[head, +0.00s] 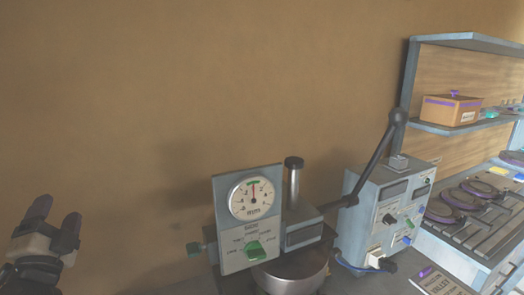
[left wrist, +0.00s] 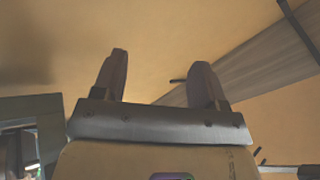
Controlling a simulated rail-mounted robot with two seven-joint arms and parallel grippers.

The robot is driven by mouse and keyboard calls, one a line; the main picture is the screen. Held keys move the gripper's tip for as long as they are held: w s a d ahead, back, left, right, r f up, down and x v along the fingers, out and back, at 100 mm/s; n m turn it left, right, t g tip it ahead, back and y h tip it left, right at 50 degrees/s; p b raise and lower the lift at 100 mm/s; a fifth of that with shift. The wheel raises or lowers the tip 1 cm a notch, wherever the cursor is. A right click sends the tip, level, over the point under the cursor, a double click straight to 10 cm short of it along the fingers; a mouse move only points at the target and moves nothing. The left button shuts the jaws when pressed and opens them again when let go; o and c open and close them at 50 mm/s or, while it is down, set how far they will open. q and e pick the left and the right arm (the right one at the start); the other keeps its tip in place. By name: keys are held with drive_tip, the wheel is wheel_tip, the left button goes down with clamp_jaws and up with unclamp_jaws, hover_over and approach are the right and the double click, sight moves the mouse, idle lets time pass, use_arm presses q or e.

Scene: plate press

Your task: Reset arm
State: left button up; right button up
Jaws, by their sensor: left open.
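My left gripper (head: 58,222) is at the lower left of the head view, in front of the brown wall. It is open and nothing shows between its fingers. In the left wrist view its two dark fingers (left wrist: 157,80) stand apart, with tan wall and a grey band beyond them. In the head view it is well to the left of the grey press unit (head: 233,187) and touches nothing that I can see. My right gripper is not in view.
The press unit has a round dial (head: 251,197) and a green knob (head: 255,250). A control box (head: 385,210) with a black jointed lever (head: 377,155) stands right of it. Shelves with a cardboard box (head: 450,109) are at far right. The wall area between gripper and press is clear.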

use_arm(q)
drive_tip(key=s+d+f+n+g+h+p, duration=0.4)
drive_tip(key=s+d+f+n+g+p, duration=0.3)
drive_tip(key=s+d+f+g+p, duration=0.7)
drive_tip(key=s+d+r+n+g+h+p, duration=0.1)
drive_tip(key=s+d+g+p, duration=0.1)
drive_tip(key=s+p, duration=0.8)
drive_tip(key=s+d+r+n+g+h+p, duration=0.1)
drive_tip(key=s+d+p, duration=0.3)
drive_tip(key=s+p, duration=0.6)
drive_tip(key=shift+r+g+h+p, duration=0.25)
drive_tip(key=shift+g+h+p, duration=0.25)
drive_tip(key=shift+h+p, duration=0.15)
